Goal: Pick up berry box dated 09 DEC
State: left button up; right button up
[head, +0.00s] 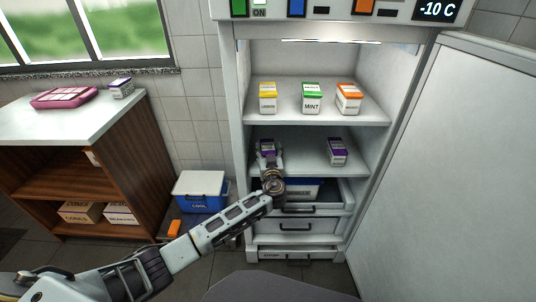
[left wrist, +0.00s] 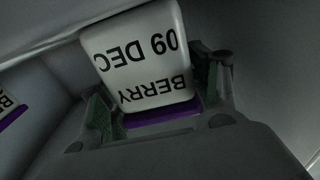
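The berry box dated 09 DEC (left wrist: 140,62) is white with a purple band. Its label is upside down in the left wrist view. It also shows in the head view (head: 267,144) on the fridge's lower shelf, left side, partly hidden by my gripper. My left gripper (head: 268,158) reaches in from the front. My right gripper is not in view.
Yellow (head: 268,98), green mint (head: 312,98) and orange (head: 348,98) boxes stand on the upper shelf (head: 290,117). Drawers (head: 295,226) are below. The open fridge door (head: 450,170) bounds the right. A blue cooler (head: 203,191) and wooden counter (head: 75,130) stand left.

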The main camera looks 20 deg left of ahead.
aim_at(269, 148)
pick_arm(q)
jog(key=c, duration=0.7)
jog(key=shift+c, duration=0.3)
jog(key=shift+r, duration=0.15)
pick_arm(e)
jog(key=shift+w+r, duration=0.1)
pick_arm(q)
jog(key=shift+r, duration=0.5)
notch_tip(269, 148, up, 8)
jog(key=shift+f+p, duration=0.1)
jog(key=shift+p, duration=0.8)
jog(key=shift+r, duration=0.55)
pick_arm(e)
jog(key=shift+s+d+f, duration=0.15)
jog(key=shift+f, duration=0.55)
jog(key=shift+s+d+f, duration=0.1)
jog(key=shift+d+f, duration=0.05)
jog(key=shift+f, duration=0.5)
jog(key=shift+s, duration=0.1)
